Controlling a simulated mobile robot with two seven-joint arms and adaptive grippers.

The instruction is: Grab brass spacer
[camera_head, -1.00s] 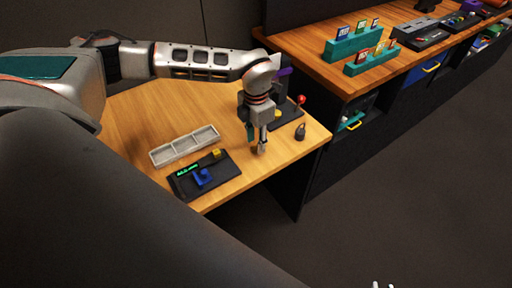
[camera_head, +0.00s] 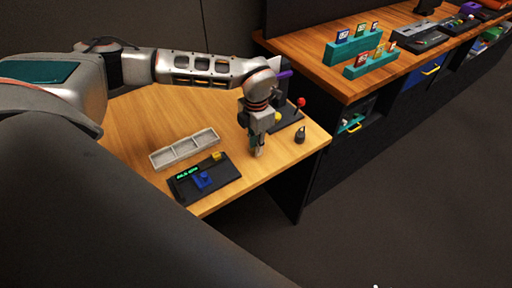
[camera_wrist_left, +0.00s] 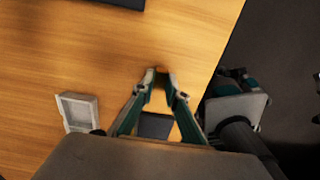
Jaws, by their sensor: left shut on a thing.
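My left gripper (camera_head: 257,153) points down at the table's near side, right of the dark trackball panel. In the left wrist view the fingertips (camera_wrist_left: 161,80) come together on a small brownish piece, which I take as the brass spacer (camera_wrist_left: 161,70). The fingers cover most of it, and it cannot be made out in the head view. My right gripper cannot be made out.
A light grey compartment tray (camera_head: 185,148) lies behind the panel. A small dark weight (camera_head: 300,135) and a red-knobbed stick (camera_head: 301,101) stand right of my gripper. The wooden table (camera_head: 135,122) drops off at its near edge. A long counter (camera_head: 320,68) runs behind at the right.

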